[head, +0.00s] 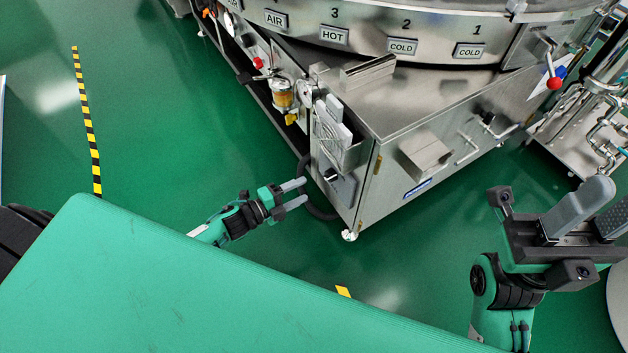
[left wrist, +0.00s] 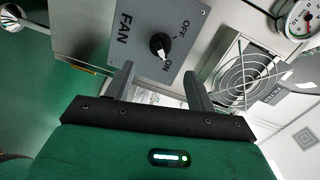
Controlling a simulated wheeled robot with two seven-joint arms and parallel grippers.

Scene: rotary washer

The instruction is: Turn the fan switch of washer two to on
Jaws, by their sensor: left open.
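The fan switch (left wrist: 160,43) is a black knob with a white mark on a grey panel (left wrist: 139,22) lettered FAN, OFF and ON. The white mark faces the ON lettering. In the head view, the dark knob (head: 332,175) shows small on the low front-left face of the steel washer (head: 385,120). My left gripper (head: 303,191) is open and empty, just left of the panel. In the left wrist view, its fingers (left wrist: 157,82) are spread below the knob, apart from it. My right gripper (head: 594,222) has its fingers apart and empty, at the right.
A wire fan guard (left wrist: 240,80) and a gauge (left wrist: 303,18) are near the panel. Metal brackets (head: 427,155) stick out of the washer's right face. Pipes (head: 598,125) stand at the right. Green floor (head: 160,120) is clear at the left.

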